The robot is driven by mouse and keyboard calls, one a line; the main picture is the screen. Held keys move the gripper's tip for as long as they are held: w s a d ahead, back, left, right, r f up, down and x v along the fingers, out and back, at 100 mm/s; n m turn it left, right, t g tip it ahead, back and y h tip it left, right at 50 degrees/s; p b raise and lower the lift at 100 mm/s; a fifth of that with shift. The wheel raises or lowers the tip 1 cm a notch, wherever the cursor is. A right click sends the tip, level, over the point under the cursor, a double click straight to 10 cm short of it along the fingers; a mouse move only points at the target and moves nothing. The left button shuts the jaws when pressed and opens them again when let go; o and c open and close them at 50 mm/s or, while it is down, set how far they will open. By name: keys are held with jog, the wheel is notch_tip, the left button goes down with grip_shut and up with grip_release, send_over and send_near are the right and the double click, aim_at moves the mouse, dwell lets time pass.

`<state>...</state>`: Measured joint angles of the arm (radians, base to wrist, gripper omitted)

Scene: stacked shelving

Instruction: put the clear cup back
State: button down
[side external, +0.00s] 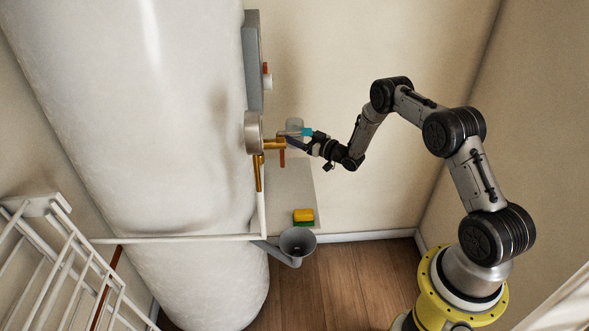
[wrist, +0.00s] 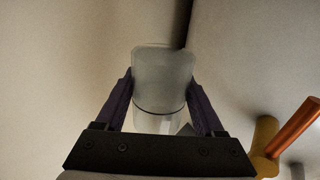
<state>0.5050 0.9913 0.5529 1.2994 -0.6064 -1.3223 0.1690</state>
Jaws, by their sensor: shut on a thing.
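The clear cup (wrist: 163,75) is a translucent, greyish vessel with a dark ring around it, between the two dark fingers of my gripper (wrist: 163,100) in the wrist view. My gripper is shut on it. In the side view my gripper (side external: 306,138) is at the brass valve by the white tank, above the grey shelf. The cup (side external: 294,125) shows there as a small pale shape just beyond the fingers, partly hidden by them. What lies directly beneath the cup is hard to tell.
A brass valve with an orange handle (side external: 281,157) juts from the large white tank (side external: 140,130) close to my gripper. A grey shelf (side external: 284,185) below holds a yellow and green sponge (side external: 304,216). A grey funnel (side external: 297,241) stands in front. A white rack (side external: 60,260) is at left.

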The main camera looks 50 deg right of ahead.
notch_tip(320, 180, down, 10)
jog(key=shift+f, duration=0.2)
dwell(0.3)
jog(key=shift+f, duration=0.2)
grip_release()
jog(key=shift+r, duration=0.2)
jog(key=s+d, duration=0.1)
jog(key=s, duration=1.1)
